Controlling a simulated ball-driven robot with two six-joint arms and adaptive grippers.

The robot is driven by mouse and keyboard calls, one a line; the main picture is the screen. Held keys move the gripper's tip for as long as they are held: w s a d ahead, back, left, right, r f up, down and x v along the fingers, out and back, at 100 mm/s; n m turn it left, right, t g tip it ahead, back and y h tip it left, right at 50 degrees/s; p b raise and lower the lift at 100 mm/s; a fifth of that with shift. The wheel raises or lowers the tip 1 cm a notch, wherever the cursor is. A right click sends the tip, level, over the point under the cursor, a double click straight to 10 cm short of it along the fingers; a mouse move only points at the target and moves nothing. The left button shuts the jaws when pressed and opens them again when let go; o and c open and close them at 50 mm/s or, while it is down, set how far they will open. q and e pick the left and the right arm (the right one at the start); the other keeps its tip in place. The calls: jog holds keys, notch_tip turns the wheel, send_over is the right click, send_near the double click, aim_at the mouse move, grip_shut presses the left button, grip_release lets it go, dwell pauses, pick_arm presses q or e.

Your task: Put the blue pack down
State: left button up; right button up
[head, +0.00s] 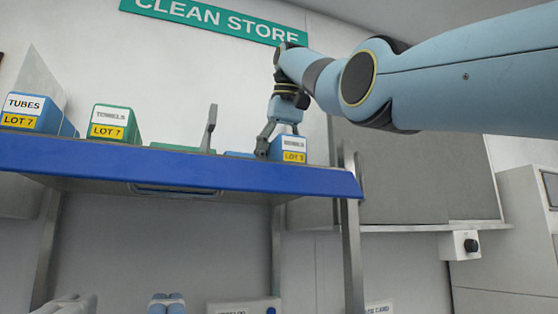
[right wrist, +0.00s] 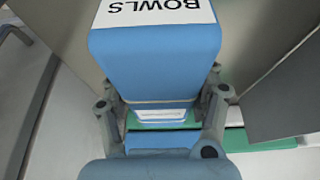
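The blue pack (head: 291,148), labelled BOWLS in the right wrist view (right wrist: 155,55) and LOT 3 in the head view, is at the right end of the blue-edged shelf (head: 180,170). My right gripper (head: 277,143) reaches down to it from above. In the wrist view its fingers (right wrist: 162,98) lie along both sides of the pack and appear closed on it. The shelf's front edge hides the pack's underside, so I cannot tell whether it touches the shelf.
A blue TUBES pack (head: 35,114) and a green pack (head: 114,122), both LOT 7, stand on the shelf's left. A grey upright divider (head: 210,128) stands mid-shelf. A low green patch (head: 178,148) and a blue patch (head: 239,154) lie either side of the divider.

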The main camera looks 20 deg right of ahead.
jog(key=o, duration=0.4)
jog(key=shift+c, duration=0.2)
jog(key=shift+r, duration=0.35)
jog(key=p+v, duration=0.3)
jog(key=v, duration=0.8)
jog(key=shift+s+r+p, duration=0.25)
jog(key=shift+r+p, duration=0.05)
jog(key=shift+p, duration=0.1)
pick_arm(q)
jog(key=r, duration=0.2)
jog(key=s+r, duration=0.1)
jog(key=shift+s+r, duration=0.1)
jog(key=shift+r, duration=0.25)
jog(key=shift+s, duration=0.1)
pick_arm(e)
jog(key=shift+f, duration=0.15)
